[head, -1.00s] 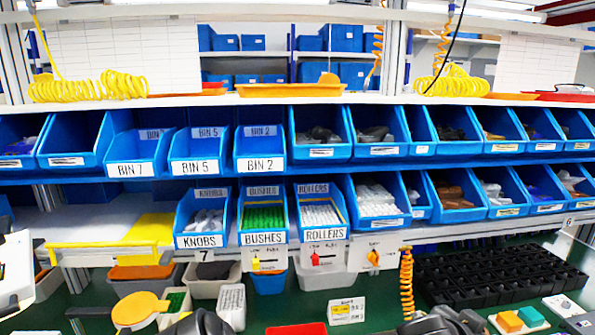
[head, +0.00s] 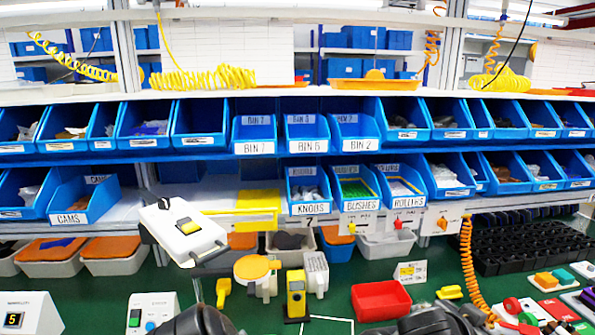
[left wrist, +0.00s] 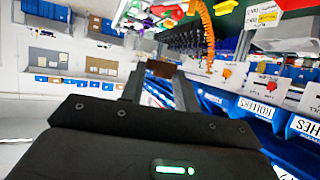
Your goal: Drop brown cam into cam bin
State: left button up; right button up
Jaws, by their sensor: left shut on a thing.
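In the left wrist view, my left gripper (left wrist: 158,82) is shut on a small brown cam (left wrist: 161,68), held between its two dark fingertips. The cam is clear of the bins and the counter in that view. The blue cam bin (head: 98,203), labelled CAMS, is on the lower shelf row at the left of the head view. Its front is open; what lies deep inside cannot be made out. I cannot make out my left fingertips or the cam in the head view.
The knobs bin (head: 309,208) and other blue bins line the shelf. A red tray (head: 381,300) sits on the green counter.

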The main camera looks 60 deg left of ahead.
aim_at(73, 214)
jog(key=k, duration=1.5)
jog(key=u, duration=1.05)
